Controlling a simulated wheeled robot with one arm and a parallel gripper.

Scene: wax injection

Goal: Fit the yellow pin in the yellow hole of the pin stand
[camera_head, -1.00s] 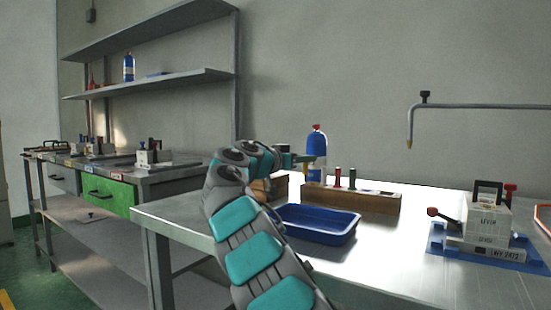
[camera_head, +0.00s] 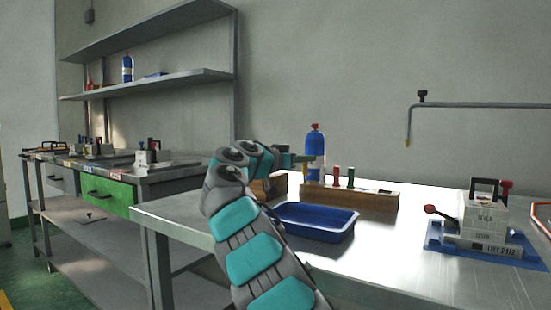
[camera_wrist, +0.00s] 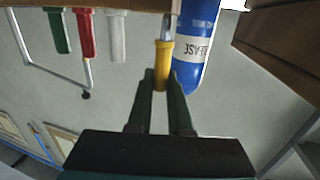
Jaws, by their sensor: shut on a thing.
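My gripper (camera_wrist: 160,82) is shut on the yellow pin (camera_wrist: 162,62), holding it by its yellow handle. In the wrist view the pin's bare metal shaft points up the picture, to the edge of the wooden pin stand (camera_wrist: 145,4). I cannot tell whether the shaft's tip is in the hole or only in front of the stand. In the head view the pin stand (camera_head: 365,200) lies on the table, and my gripper (camera_head: 308,160) is above its left end. The yellow hole is not visible.
Red (camera_wrist: 86,35), green (camera_wrist: 58,30) and white (camera_wrist: 117,38) pins are in the stand. A blue grease bottle (camera_head: 315,145) stands close behind the pin. A blue tray (camera_head: 318,234) lies in front. A mould on a blue base (camera_head: 440,244) stands at right.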

